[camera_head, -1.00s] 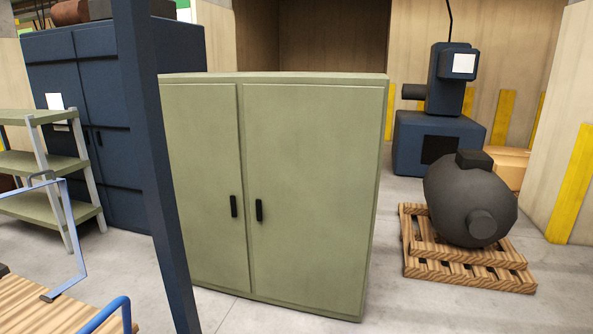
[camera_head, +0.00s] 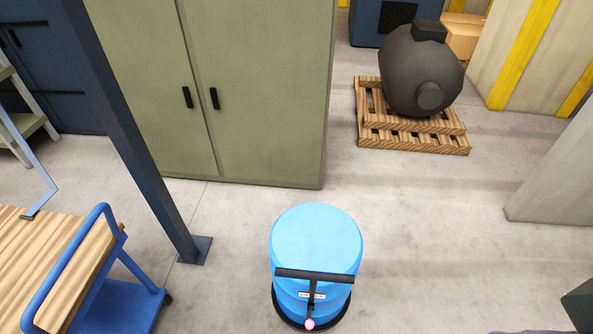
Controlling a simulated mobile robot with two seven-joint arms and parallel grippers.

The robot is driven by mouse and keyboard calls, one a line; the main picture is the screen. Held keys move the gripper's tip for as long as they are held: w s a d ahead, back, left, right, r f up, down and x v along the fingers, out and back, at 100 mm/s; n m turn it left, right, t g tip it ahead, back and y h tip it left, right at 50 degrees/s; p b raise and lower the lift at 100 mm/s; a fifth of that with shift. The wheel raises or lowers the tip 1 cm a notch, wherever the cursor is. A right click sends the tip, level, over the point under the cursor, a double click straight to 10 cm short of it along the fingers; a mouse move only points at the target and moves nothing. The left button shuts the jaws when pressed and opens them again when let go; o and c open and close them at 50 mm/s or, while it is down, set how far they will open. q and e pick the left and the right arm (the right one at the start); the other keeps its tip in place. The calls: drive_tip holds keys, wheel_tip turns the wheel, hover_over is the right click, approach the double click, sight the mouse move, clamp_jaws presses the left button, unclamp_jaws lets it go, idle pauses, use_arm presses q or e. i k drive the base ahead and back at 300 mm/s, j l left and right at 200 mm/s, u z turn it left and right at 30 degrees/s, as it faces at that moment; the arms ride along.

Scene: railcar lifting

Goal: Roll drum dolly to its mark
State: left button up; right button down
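A bright blue drum (camera_head: 316,240) stands upright on the concrete floor at the lower middle of the head view. It sits on a low black round dolly (camera_head: 341,314), mostly hidden under the drum. A black T-shaped handle (camera_head: 314,276) rises on the near side, with a small pink knob or ball low on it. No floor mark for the dolly can be made out. Neither of my grippers can be identified in view. A dark block at the right edge and a greyish shape at the bottom edge are too cut off to tell.
A green cabinet (camera_head: 255,95) stands behind the drum. A dark post (camera_head: 135,130) and a blue cart with wooden deck (camera_head: 55,250) are left. A dark tank (camera_head: 420,70) lies on a pallet (camera_head: 415,142) at the back right. Floor right of the drum (camera_head: 430,225) is clear.

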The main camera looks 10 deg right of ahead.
sight(316, 248)
drive_tip(key=i+j+z, duration=0.2)
drive_tip(key=z, duration=0.3)
drive_tip(key=i+j+z, duration=0.35)
drive_tip(key=z, duration=0.2)
drive_tip(key=i+j+z, duration=0.2)
drive_tip(key=j+z, duration=0.3)
drive_tip(key=i+j+z, duration=0.1)
drive_tip(key=j+z, duration=1.45)
drive_tip(key=k+j+z, duration=0.2)
drive_tip(key=j+z, duration=0.15)
drive_tip(key=z, duration=0.15)
drive_tip(key=k+j+z, duration=0.25)
drive_tip(key=j+z, duration=0.15)
drive_tip(key=z, duration=0.15)
